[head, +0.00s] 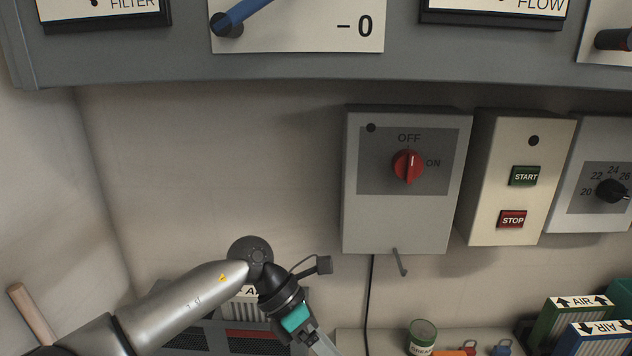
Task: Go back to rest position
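My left arm (180,301) comes in from the lower left and bends down at its dark joint. My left gripper (322,345) is at the bottom edge, below and left of the grey switch box. Only its upper part shows; its fingertips are cut off by the frame, so its opening and any held thing cannot be told. It appears apart from the wall boxes. My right arm and gripper are out of view.
A grey box (358,225) carries a red knob (408,167), its white mark upward. A START/STOP box (488,190) and dial box (590,150) are to the right. A panel (170,65) overhangs above. A can (422,335) and AIR boxes (565,318) stand below.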

